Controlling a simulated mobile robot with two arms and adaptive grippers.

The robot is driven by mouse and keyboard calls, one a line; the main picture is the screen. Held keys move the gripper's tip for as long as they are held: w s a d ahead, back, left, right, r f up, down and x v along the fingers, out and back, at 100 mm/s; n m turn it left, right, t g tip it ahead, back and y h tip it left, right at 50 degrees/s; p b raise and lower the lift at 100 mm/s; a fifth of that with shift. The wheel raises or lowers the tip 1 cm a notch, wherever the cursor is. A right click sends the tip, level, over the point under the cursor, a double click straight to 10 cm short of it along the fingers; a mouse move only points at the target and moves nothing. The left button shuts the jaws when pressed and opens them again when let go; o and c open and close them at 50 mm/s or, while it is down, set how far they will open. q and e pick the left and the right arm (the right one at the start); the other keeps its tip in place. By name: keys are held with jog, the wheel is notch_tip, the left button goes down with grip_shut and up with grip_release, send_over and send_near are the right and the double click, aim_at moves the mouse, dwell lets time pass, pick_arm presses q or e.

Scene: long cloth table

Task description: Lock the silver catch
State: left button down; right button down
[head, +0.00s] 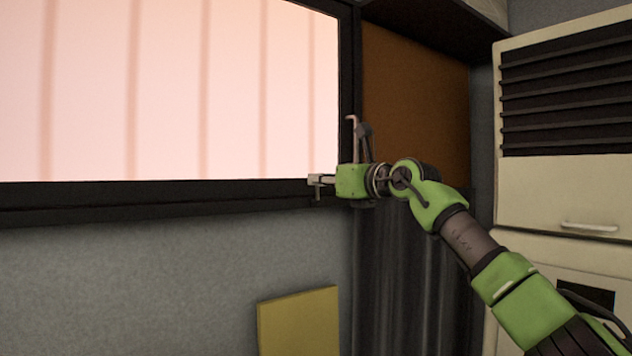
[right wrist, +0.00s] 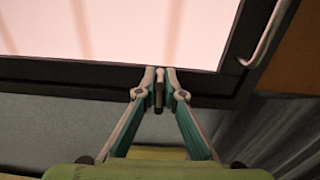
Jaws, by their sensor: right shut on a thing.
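The silver catch (right wrist: 159,92) is a small upright metal piece at the lower edge of the dark window frame (right wrist: 60,82). In the right wrist view my right gripper (right wrist: 159,76) has its two fingertips closed on either side of it. In the head view my right gripper (head: 316,183) is at the lower right corner of the window frame (head: 150,200), and its fingers largely cover the catch. Whether the catch is locked cannot be told. My left gripper is in neither view.
A pale bent handle (head: 351,124) stands on the frame's right side, just above my right wrist. A brown panel (head: 415,100) and dark curtain (head: 400,280) are behind my arm. A cream louvred cabinet (head: 545,190) stands at right, a yellow board (head: 300,320) below.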

jog(key=shift+w+d+m, duration=0.2)
jog(key=shift+d+m, duration=0.05)
jog(key=shift+m, duration=0.4)
jog(key=shift+w+d+m, duration=0.15)
jog(key=shift+d+m, duration=0.1)
jog(key=shift+m, duration=0.4)
jog(key=c, duration=2.1)
grip_release()
jog(key=shift+d, duration=0.1)
jog(key=shift+c, duration=0.2)
jog(key=v, duration=1.2)
jog(key=shift+w+f, duration=0.1)
jog(key=shift+f, duration=0.05)
